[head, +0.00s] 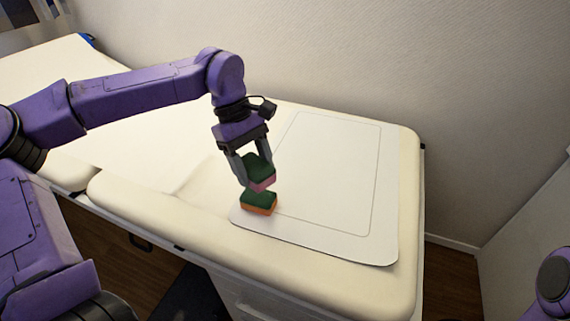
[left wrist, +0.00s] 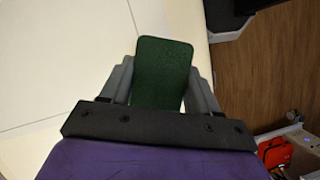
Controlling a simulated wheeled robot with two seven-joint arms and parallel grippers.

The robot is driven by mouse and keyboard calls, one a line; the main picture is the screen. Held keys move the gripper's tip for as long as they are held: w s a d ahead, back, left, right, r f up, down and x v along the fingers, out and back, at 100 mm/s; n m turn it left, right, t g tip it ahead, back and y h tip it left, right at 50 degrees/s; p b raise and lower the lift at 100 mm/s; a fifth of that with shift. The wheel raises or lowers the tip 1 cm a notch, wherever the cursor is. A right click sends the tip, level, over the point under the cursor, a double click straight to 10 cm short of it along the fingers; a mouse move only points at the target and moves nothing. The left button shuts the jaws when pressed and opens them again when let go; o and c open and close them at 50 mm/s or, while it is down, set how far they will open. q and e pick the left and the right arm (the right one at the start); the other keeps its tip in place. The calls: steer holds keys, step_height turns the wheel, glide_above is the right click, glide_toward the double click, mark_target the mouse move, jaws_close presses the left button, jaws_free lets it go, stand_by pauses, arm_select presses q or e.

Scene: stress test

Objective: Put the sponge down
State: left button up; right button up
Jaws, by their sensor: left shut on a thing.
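My left gripper (head: 254,172) is shut on a sponge (head: 262,181) with a dark green top and a pink underside. In the left wrist view, the held sponge's green face (left wrist: 162,72) shows between the fingers of the left gripper (left wrist: 162,85). A second sponge (head: 259,207), green on top and orange below, lies directly under it near the mat's front left corner. I cannot tell whether the two sponges touch. The pale mat (head: 325,170) lies flat on the cream padded surface (head: 408,220). My right gripper is out of view.
The mat is bare to the right of the sponges. The padded surface ends at a rounded front and right edge, with wooden floor (head: 448,275) beyond. A wall (head: 340,60) stands behind. Red items (left wrist: 275,152) show low at the right in the left wrist view.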

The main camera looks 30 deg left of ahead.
arm_select(q)
steer(key=w+a+f, duration=0.1)
steer(key=w+f, duration=0.3)
steer(key=w, duration=0.4)
glide_above(280, 179)
steer(key=a, duration=0.1)
steer(key=f, duration=0.5)
steer(key=shift+s+a, duration=0.2)
steer(key=shift+w+f, duration=0.25)
steer(key=f, duration=0.3)
steer(key=shift+w+f, duration=0.2)
steer(key=shift+s, duration=0.1)
steer(key=shift+f, duration=0.2)
steer(key=o, duration=0.9)
